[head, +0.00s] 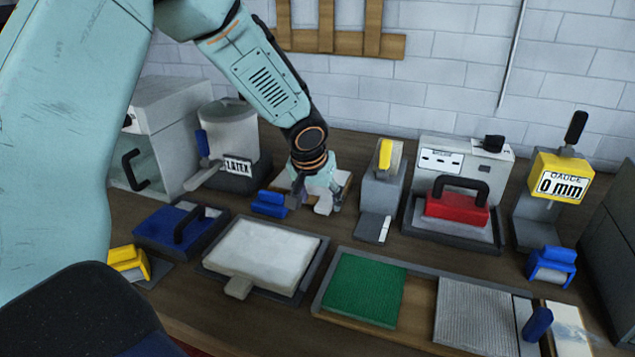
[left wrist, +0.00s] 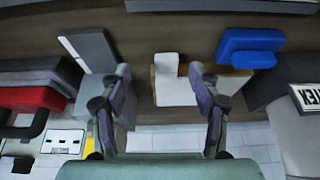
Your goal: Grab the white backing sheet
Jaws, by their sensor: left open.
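The white sheet (left wrist: 175,93) lies on a small wooden board (left wrist: 236,82) and has an upright-looking white tab toward the table's front. In the head view the white piece (head: 324,204) shows partly beneath my left gripper (head: 315,196). My left gripper is open and pointing down over the board. In the left wrist view its fingers (left wrist: 160,75) stand on either side of the white tab, with nothing held between them. Whether they are level with the sheet is hard to tell. My right gripper is not in view.
A blue-handled tool (head: 269,204) sits just left of the board. A grey device with a yellow lever (head: 382,190) stands close on its right. The LATEX pot (head: 232,135) is behind left. A tray with a pale slab (head: 262,256) and a green mat (head: 365,289) lie in front.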

